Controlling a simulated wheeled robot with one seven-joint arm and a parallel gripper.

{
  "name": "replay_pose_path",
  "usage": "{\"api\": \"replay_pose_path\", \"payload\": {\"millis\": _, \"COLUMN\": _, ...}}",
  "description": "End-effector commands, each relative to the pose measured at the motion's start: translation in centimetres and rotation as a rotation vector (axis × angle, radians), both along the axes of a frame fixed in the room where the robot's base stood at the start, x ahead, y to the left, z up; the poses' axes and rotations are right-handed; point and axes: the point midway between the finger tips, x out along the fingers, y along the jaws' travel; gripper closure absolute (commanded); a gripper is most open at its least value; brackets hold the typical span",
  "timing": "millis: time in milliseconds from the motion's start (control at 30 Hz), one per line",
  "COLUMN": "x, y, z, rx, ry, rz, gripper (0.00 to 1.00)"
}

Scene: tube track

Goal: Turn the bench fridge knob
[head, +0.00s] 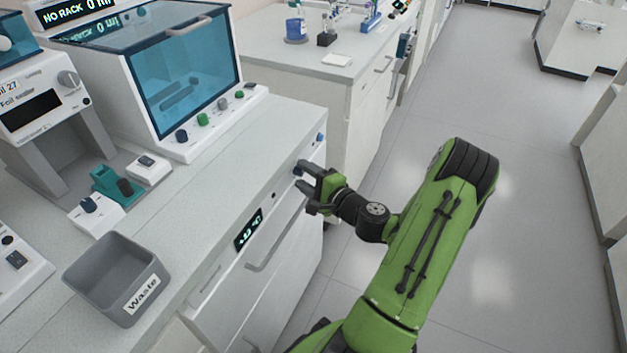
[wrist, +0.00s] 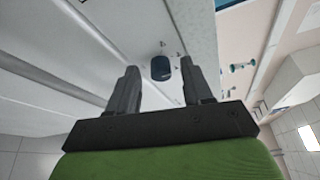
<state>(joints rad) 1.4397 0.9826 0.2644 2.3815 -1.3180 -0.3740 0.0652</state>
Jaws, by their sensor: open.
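The bench fridge (head: 222,277) is the white unit under the worktop, with a lit display (head: 249,230) and a long handle on its front. A dark blue knob (head: 297,170) sits on its front panel near the right end. The wrist view shows this knob (wrist: 160,68) between the tips of my two fingers, with a visible gap on each side. My gripper (head: 304,178) is open and faces the panel at the knob; it also shows in the wrist view (wrist: 159,72). In the head view the fingers partly hide the knob.
A smaller blue knob (head: 320,137) is farther right on the same panel. A grey waste bin (head: 117,280) and a glass-fronted machine (head: 187,80) stand on the worktop above. The floor (head: 480,230) to the right is clear.

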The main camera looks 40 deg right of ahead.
Motion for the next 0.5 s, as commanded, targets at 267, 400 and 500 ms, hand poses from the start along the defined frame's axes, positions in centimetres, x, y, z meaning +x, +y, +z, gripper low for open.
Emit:
{"api": "replay_pose_path", "payload": {"millis": 267, "x": -6.4, "y": 0.0, "z": 0.9, "rx": 0.007, "ry": 0.002, "rz": -0.013, "gripper": 0.50}}
{"api": "replay_pose_path", "payload": {"millis": 400, "x": -9.0, "y": 0.1, "z": 1.5, "rx": 0.007, "ry": 0.001, "rz": -0.008, "gripper": 0.50}}
{"api": "replay_pose_path", "payload": {"millis": 500, "x": -10.2, "y": 0.2, "z": 1.9, "rx": 0.007, "ry": -0.003, "rz": -0.008, "gripper": 0.50}}
